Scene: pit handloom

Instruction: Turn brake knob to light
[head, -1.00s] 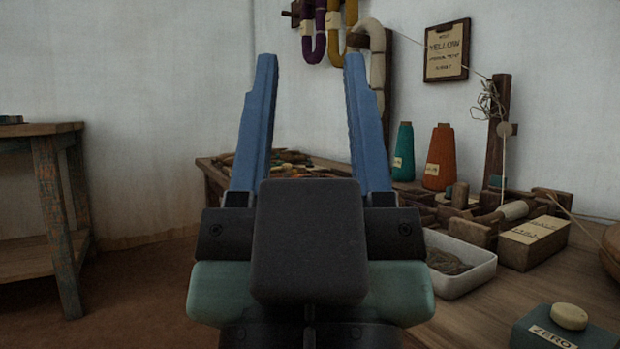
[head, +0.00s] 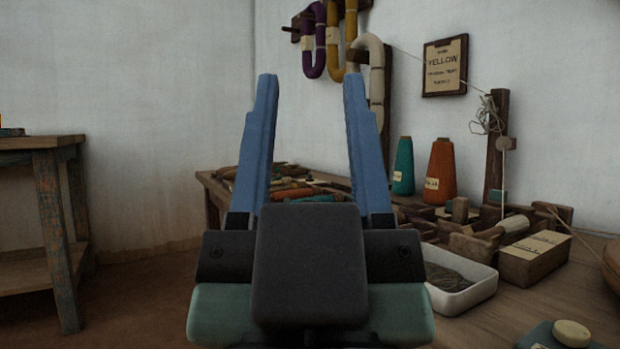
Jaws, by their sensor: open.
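My gripper (head: 310,85) is open and empty in the middle of the head view, its two blue fingers pointing up and away. I cannot tell for sure which part is the brake knob. No light mark is readable. My gripper is left of these parts and apart from them. My gripper hides part of the bench behind it.
The wooden bench (head: 540,300) holds a white tray (head: 458,275), a labelled box (head: 535,262), teal (head: 403,168) and orange (head: 440,172) cones, and a teal block with a cream button (head: 571,333). A stool-like table (head: 45,165) stands left. Floor between is clear.

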